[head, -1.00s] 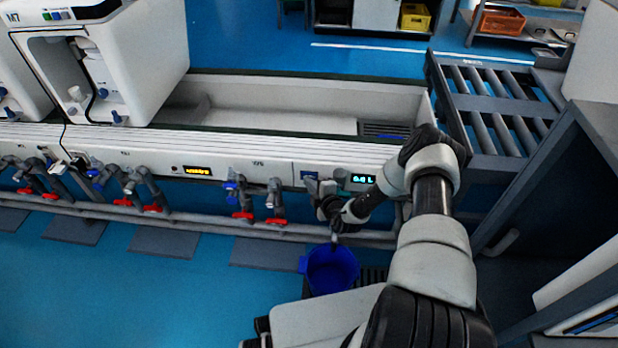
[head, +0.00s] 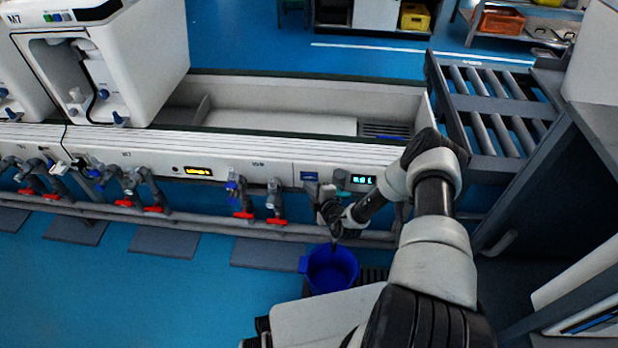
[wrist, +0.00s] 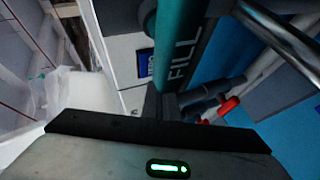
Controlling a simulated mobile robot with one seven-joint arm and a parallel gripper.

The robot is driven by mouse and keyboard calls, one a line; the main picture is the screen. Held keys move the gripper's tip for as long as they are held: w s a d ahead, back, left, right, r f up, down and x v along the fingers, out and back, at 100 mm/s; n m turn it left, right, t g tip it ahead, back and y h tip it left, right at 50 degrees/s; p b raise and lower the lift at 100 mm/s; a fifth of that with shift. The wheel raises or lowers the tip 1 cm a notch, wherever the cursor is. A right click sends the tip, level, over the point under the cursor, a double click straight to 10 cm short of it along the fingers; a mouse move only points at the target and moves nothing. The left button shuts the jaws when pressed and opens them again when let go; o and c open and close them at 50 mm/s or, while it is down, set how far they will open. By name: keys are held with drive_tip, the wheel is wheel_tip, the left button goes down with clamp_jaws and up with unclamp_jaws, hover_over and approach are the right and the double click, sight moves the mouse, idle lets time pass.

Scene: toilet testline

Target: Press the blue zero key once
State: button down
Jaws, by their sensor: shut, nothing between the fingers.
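The blue key (head: 309,176) is a small blue rectangle on the white front panel, left of a lit display. In the wrist view a blue key (wrist: 146,62) with pale lettering too blurred to read shows on the white panel, just beyond the finger ends. My gripper (head: 322,192) is at the panel, slightly right of and below the key in the head view. In the wrist view its dark fingers (wrist: 166,104) are shut with nothing between them. I cannot tell whether they touch the panel.
A teal part marked FILL (wrist: 180,45) passes close beside the fingers. The green-lit display (head: 362,179) is right of the key. Taps with red handles (head: 276,221) line the panel's lower edge. A blue bucket (head: 330,268) stands below my gripper.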

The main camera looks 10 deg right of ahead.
drive_tip(key=s, duration=0.1)
drive_tip(key=s+a+p, duration=0.1)
drive_tip(key=s, duration=0.1)
drive_tip(key=s+p, duration=0.1)
drive_tip(key=shift+s+a, duration=0.3)
drive_tip(key=shift+s, duration=0.05)
idle(0.7)
